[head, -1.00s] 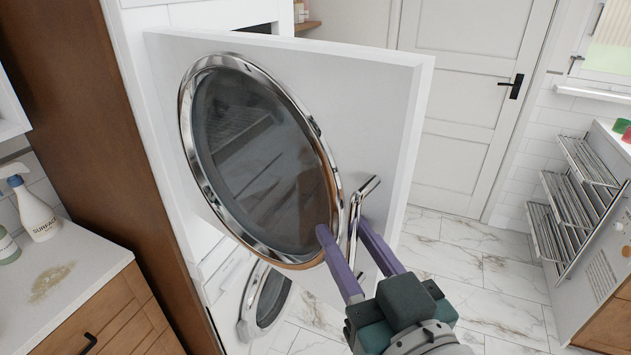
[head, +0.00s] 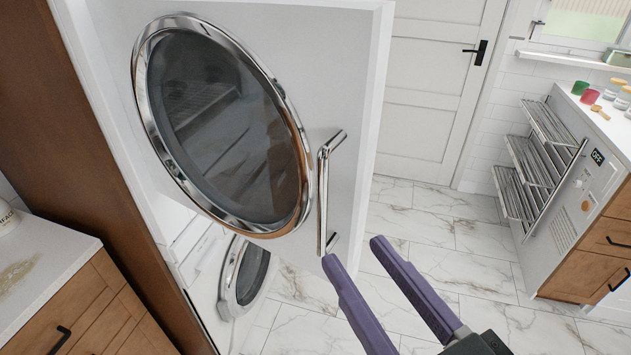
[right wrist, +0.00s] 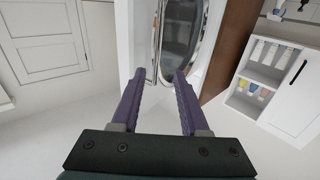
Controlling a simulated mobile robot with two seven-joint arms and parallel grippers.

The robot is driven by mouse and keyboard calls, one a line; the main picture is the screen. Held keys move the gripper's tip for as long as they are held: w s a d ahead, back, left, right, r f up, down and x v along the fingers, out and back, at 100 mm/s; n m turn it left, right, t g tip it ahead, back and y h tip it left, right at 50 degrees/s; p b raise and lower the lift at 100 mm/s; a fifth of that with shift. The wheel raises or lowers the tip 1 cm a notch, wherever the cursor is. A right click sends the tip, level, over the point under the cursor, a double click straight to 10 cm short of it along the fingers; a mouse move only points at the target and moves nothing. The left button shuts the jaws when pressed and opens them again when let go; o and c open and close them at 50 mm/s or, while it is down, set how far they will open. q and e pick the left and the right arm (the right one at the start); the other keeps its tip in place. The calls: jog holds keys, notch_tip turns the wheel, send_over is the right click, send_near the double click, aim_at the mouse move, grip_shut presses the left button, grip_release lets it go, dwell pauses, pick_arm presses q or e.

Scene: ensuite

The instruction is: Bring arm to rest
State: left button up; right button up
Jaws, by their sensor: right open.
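My right gripper (head: 352,250) is open and empty, its two purple fingers apart, below and to the right of the chrome handle (head: 323,195). The handle is on the white appliance door (head: 345,100), which stands open and has a round dark window (head: 225,120) in a chrome ring. The fingers appear clear of the handle. My left gripper is not in view.
A second round-windowed machine (head: 245,272) stands below the open door. A counter (head: 45,262) with a stain is at left. A wire rack (head: 525,165) and wooden cabinet (head: 605,245) are at right. Open marble floor (head: 430,225) lies between, with a closed white door (head: 430,85) behind.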

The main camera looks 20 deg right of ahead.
jog(key=shift+s, duration=0.1)
jog(key=s+d+f+g+h, duration=0.1)
jog(key=s+d+f+g, duration=0.3)
jog(key=g, duration=0.5)
jog(key=s+d+r+g+h+p, duration=0.2)
jog(key=s+d+g, duration=0.25)
jog(key=s, duration=0.35)
notch_tip(320, 180, up, 20)
jog(key=p, duration=2)
jog(key=shift+w+a+r+g, duration=0.15)
jog(key=shift+w+g, duration=0.1)
jog(key=shift+g, duration=0.1)
